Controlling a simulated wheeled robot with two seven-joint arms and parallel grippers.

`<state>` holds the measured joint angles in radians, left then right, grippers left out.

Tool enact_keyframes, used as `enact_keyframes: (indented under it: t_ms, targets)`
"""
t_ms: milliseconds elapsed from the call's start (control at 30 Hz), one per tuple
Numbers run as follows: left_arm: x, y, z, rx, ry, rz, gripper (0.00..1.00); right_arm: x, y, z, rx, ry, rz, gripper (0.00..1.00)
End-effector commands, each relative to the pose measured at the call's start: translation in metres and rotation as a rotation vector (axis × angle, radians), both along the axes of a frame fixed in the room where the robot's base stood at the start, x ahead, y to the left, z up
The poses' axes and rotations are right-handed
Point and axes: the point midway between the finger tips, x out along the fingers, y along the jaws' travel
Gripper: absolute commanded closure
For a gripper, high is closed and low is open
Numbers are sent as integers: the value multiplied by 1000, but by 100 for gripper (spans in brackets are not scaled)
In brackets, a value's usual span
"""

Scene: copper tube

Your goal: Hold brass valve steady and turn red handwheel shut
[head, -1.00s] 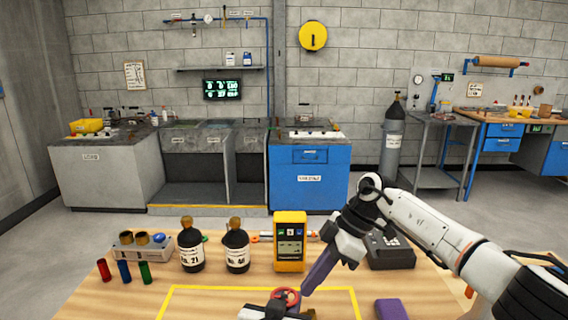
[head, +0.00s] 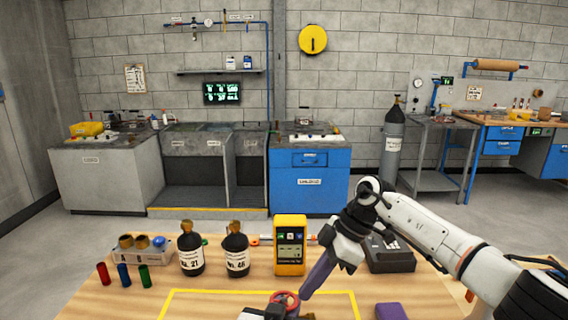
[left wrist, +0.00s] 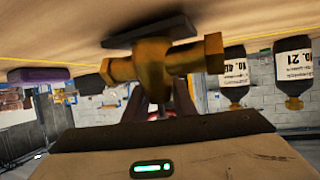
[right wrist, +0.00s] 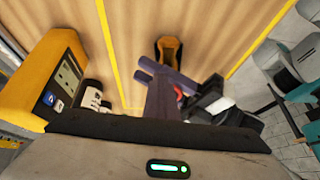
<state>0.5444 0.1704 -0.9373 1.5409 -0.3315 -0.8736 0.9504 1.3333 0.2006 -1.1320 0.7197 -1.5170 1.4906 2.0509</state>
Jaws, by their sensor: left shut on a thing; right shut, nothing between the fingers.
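The red handwheel (head: 285,298) shows at the bottom of the head view, inside the yellow outline. The brass valve body (left wrist: 155,65) fills the middle of the left wrist view; it also shows in the right wrist view (right wrist: 169,48). My left gripper (head: 266,313) is at the valve, shut on it; its exact contact is partly hidden. My right gripper (head: 304,292) is shut and empty, its purple fingers slanting down to the right side of the handwheel. In the right wrist view the red rim (right wrist: 178,92) is mostly hidden behind the fingers, so touching cannot be told.
A yellow meter (head: 290,245) and two dark bottles (head: 191,250) (head: 236,250) stand behind the valve. Coloured vials (head: 124,273) and a rack (head: 142,250) are at left. A purple block (head: 390,311) lies at right. The table inside the outline's left part is clear.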

Motion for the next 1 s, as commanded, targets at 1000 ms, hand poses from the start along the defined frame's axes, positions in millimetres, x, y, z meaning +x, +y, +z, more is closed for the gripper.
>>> enact_keyframes:
  t_ms: [1000]
  targets:
    - [0, -6, 4, -7, -8, -11, 100, -24, 7, 1, 10, 11, 19, 100]
